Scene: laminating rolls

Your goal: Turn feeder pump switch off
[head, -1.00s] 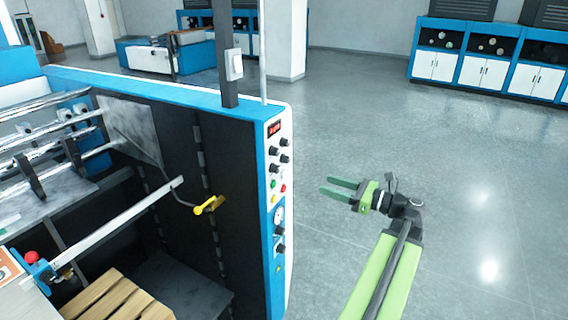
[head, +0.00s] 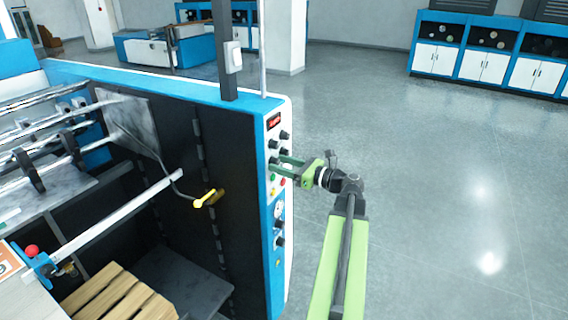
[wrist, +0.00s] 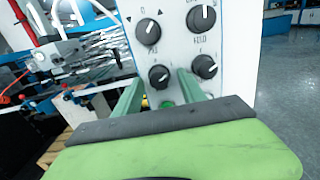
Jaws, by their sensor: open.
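The control panel (head: 277,190) is the white and blue end face of the machine, with several black knobs. My gripper (head: 280,163) is open in front of the panel, with its green fingers pointing left at the lower knobs. In the wrist view, a black rotary knob (wrist: 158,76) with a white pointer line shows between the tips of my open gripper (wrist: 160,82). Another knob (wrist: 204,66) is just right of the right finger. Two more knobs, upper left (wrist: 148,31) and upper right (wrist: 201,18), are above. The labels are too small to tell which is the feeder pump switch.
A green button (wrist: 167,104) sits below the knob, partly hidden by my gripper. A red display (head: 273,121) is at the panel top. A yellow handle (head: 208,198) is on the machine's dark side. The floor (head: 430,190) to the right is clear.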

